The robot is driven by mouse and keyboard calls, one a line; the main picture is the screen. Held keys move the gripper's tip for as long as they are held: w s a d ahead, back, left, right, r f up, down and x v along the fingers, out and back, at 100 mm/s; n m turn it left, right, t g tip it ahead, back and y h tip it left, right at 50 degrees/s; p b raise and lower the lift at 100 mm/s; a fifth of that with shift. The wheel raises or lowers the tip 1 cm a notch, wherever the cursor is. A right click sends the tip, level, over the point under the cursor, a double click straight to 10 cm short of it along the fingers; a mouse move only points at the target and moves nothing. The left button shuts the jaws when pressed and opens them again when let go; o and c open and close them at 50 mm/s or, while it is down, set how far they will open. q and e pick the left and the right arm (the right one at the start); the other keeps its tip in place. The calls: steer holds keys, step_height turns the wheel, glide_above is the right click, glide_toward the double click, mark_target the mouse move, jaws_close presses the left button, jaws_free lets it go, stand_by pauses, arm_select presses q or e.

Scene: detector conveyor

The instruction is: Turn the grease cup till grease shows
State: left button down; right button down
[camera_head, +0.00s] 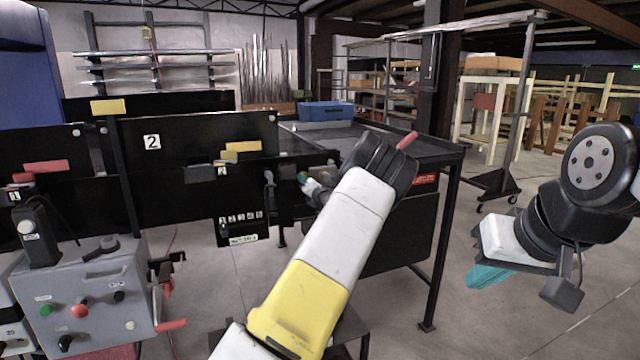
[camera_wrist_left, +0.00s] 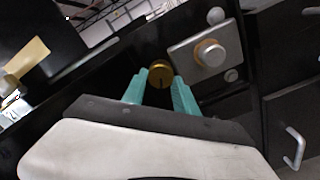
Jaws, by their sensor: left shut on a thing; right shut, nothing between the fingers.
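A round brass cup (camera_wrist_left: 160,72), which looks like the grease cup, sits on the black machine face in the left wrist view. The two teal fingers of my left gripper (camera_wrist_left: 161,84) are on either side of it and shut on it. In the head view, that gripper (camera_head: 304,178) is mostly hidden behind my left forearm, and the cup cannot be made out. I see no grease in either view. My right gripper (camera_head: 488,276) hangs at the right, shut and empty, well away from the machine.
Close beside the cup is a metal plate (camera_wrist_left: 190,62) with a silver, orange-ringed knob (camera_wrist_left: 210,52). A grey control box (camera_head: 95,290) with buttons stands at lower left. A dark table (camera_head: 440,153) bearing a blue toolbox (camera_head: 327,111) is behind my left arm.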

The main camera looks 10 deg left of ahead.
stand_by(0.4)
arm_select(q)
steer(key=c, duration=1)
jaws_free()
steer(key=shift+o, duration=0.2)
steer(key=v, duration=0.7)
steer(key=shift+s+d, duration=0.25)
steer(key=shift+s, duration=0.05)
